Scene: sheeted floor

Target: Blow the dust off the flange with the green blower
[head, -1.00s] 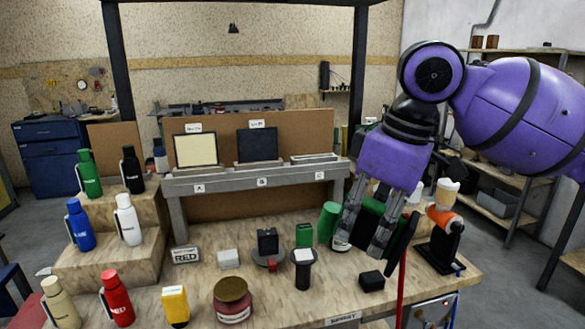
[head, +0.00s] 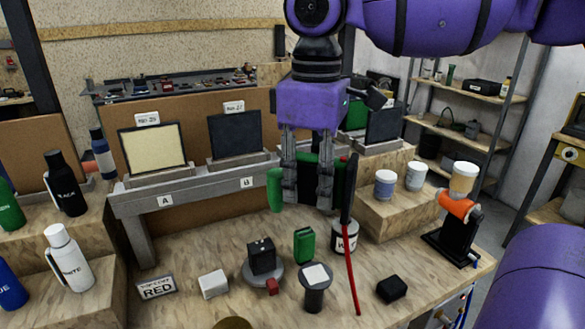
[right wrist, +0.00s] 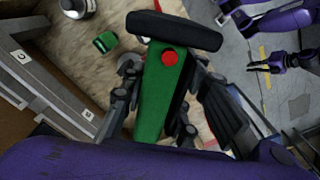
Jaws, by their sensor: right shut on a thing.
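My right gripper (head: 308,200) is shut on the green blower (head: 275,190) and holds it above the workbench. Its fingers cover the blower's middle. In the right wrist view the blower (right wrist: 160,95) is a green body with a red button and a black bar across its far end. In the head view a thin red tube hangs below its black part. A round grey disc (head: 276,278) under a black block looks like the flange, but I cannot be sure. I cannot make out dust. My left gripper (right wrist: 264,68) shows only in the right wrist view, small and apparently open.
An orange device (head: 458,206) stands at the right edge. Bottles stand left.

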